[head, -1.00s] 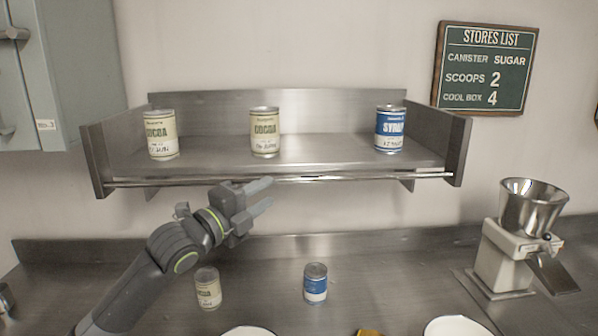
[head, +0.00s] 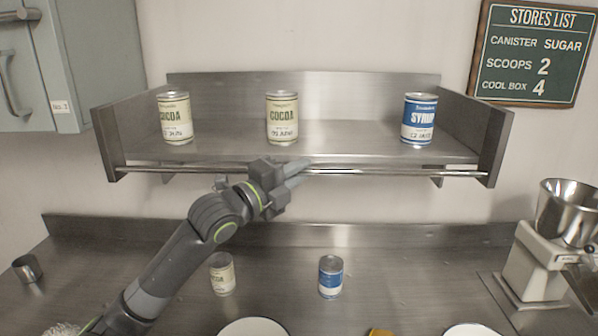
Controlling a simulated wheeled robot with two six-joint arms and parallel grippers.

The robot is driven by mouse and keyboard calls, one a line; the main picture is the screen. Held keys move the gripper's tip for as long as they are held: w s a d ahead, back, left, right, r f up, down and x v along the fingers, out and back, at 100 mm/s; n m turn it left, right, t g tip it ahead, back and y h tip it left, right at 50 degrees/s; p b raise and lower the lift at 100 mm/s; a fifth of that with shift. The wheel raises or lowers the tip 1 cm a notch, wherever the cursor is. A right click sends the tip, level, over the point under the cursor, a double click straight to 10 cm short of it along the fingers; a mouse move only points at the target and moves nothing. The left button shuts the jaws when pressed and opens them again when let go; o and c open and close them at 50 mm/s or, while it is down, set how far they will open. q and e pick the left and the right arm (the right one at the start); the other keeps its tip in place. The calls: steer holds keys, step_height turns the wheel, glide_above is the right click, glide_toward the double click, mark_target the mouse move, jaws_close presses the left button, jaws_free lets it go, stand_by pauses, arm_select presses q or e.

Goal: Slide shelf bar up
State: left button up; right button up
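The shelf bar (head: 400,173) is a thin, shiny metal rod along the front lower edge of the steel wall shelf (head: 340,147), running between its two side panels. It sits low, below the shelf board. My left gripper (head: 303,172) is at the bar, a little left of its middle. Its two fingers point right and look apart, one near the bar's height and one slightly lower. They cover a short part of the bar; whether they touch it is unclear. My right gripper is out of view.
On the shelf stand two cocoa cans (head: 175,118) (head: 282,119) and a blue syrup can (head: 418,119). On the counter below are a cocoa can (head: 222,274), a blue can (head: 330,277), plates and a grinder (head: 535,262). A stores list sign (head: 532,52) hangs at the right.

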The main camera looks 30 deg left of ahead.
arm_select(q)
jaws_close()
steer(key=shift+r, duration=0.2)
step_height(320, 180, up, 8)
steer(key=p, duration=0.4)
steer(key=shift+r, duration=0.15)
steer(key=o, duration=0.6)
jaws_free()
